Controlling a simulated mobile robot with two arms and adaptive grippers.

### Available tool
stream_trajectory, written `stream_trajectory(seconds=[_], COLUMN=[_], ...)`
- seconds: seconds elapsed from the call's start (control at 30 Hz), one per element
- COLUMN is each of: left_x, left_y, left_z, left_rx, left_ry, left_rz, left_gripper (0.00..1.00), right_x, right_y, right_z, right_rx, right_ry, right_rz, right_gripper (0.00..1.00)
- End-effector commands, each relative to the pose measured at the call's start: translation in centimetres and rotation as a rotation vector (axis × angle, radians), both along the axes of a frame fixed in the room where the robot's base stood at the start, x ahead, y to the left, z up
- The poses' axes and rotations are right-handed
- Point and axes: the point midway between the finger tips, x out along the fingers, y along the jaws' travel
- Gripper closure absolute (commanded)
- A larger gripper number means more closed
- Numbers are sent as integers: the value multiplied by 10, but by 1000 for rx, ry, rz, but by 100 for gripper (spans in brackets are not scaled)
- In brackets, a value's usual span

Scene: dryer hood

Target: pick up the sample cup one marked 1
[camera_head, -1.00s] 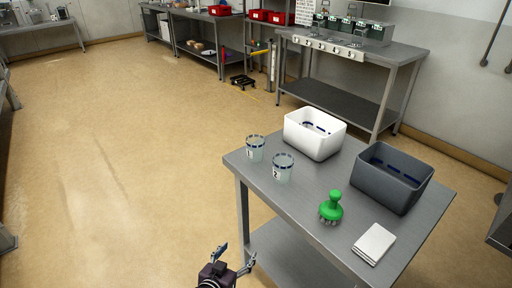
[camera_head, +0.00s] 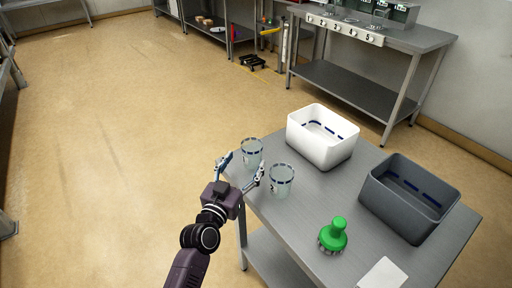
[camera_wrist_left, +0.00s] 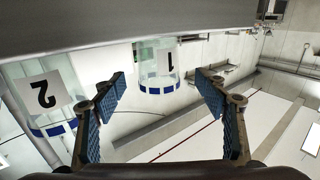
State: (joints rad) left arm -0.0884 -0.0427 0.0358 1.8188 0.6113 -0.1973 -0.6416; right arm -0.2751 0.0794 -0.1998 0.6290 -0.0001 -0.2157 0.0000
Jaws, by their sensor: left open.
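In the left wrist view the open fingers (camera_wrist_left: 160,92) show blue pads. Cup two (camera_head: 281,181), marked 2, stands close to the right finger. My right gripper is not in view.
The table (camera_head: 300,225) also holds a white bin (camera_head: 322,152), a grey bin (camera_head: 385,208), a green brush (camera_head: 333,237) and a white folded cloth (camera_head: 383,275). A bench (camera_head: 345,82) with numbered stations stands behind. The floor to the left is clear.

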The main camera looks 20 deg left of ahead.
Motion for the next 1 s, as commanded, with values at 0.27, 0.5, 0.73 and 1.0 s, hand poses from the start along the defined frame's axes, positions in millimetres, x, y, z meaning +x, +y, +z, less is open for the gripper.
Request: stream_trajectory(seconds=[0.27, 0.5, 0.73, 1.0], left_x=[32, 62, 66, 66], left_y=[-4, -7, -7, -7], left_z=[-4, -8, -9, -9], left_rx=[-1, -1, 0, 0], left_ry=[-1, -1, 0, 0], left_rz=[0, 0, 1, 0], left_gripper=[33, 33, 33, 55], right_x=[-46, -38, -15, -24], right_y=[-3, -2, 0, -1], right_z=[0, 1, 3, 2], right_rx=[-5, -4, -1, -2], right_ry=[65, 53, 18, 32], right_rz=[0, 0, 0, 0], right_gripper=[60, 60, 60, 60])
